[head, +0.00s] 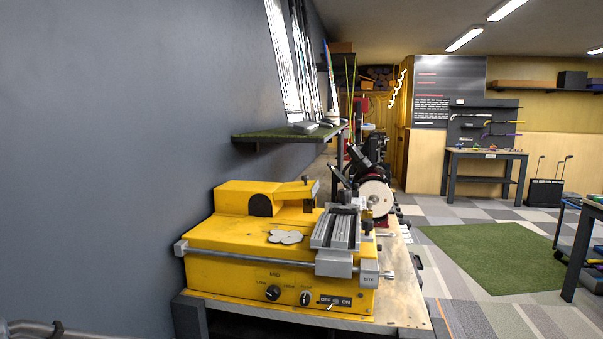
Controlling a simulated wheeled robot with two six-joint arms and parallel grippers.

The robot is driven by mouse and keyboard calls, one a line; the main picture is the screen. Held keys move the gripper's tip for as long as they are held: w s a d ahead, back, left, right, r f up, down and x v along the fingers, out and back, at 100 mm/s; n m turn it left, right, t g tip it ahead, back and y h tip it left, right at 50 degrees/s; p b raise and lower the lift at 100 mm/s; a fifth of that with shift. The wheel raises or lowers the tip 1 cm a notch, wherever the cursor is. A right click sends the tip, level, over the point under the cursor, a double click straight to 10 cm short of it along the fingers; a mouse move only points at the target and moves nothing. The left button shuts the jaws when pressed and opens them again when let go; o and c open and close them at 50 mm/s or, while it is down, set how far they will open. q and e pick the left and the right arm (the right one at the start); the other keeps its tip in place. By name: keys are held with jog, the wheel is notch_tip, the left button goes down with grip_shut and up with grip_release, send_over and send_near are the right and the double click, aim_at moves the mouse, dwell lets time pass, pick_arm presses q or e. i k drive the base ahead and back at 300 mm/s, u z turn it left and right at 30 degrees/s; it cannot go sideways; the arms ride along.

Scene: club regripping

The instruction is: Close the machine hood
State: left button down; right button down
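The yellow machine (225,240) stands on a workbench against the left wall. Its front has two black knobs and an off/on switch. A yellow housing (232,197) with a dark arched opening rises at its back left. A yellow angled piece (296,190) juts out to the right of the housing. I cannot tell for sure which part is the hood or how far it stands open. A grey metal slide or vise (338,228) sits on the machine's right side. Neither gripper is in view; only a piece of my arm shows at the bottom left edge.
The workbench top (405,290) is bare to the right of the machine. A grinder-like machine with a pale wheel (376,199) stands behind it. A green-topped shelf (285,134) sticks out from the wall above. Open floor with a green mat (490,255) lies to the right.

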aim_at(307, 190)
jog(key=u, duration=0.1)
jog(key=k, duration=0.35)
jog(key=z, duration=0.8)
jog(key=i, duration=1)
jog(key=u, duration=0.7)
